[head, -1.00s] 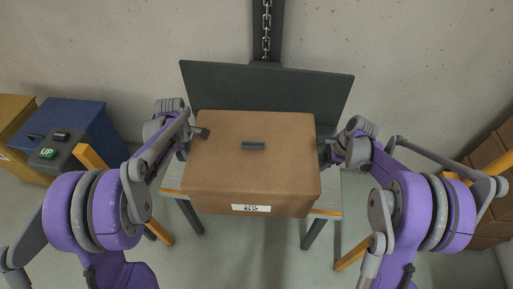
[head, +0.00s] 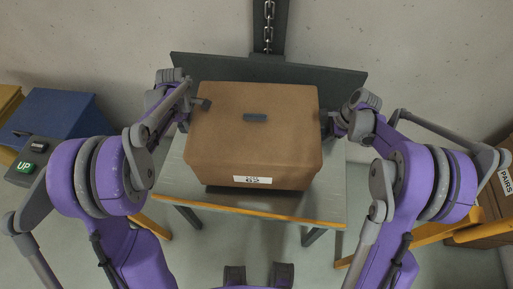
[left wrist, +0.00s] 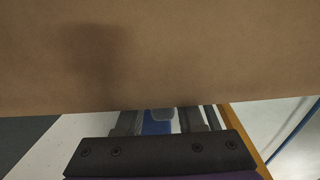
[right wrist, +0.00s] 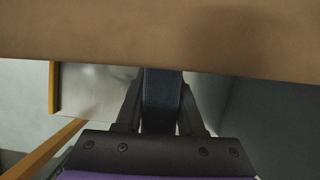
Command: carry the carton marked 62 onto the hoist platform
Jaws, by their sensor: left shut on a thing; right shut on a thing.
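The brown carton (head: 252,130) is upright between my two grippers, over the grey hoist platform (head: 332,185) in the head view. The small white label on its front seems to read 62, but is blurred. My left gripper (head: 203,104) is shut on the carton's left side, my right gripper (head: 327,124) on its right side. The carton's brown wall (left wrist: 180,55) fills the top of the left wrist view, and likewise the right wrist view (right wrist: 150,35). The platform shows in front of and beside the carton. I cannot tell whether the carton's bottom touches it.
A dark back panel (head: 345,85) and a chain mast (head: 268,25) stand behind the platform. A control box with an UP button (head: 24,166) and a blue bin (head: 62,122) are at the left. A carton marked PAIRS (head: 504,185) sits at the right, by orange rails (head: 425,235).

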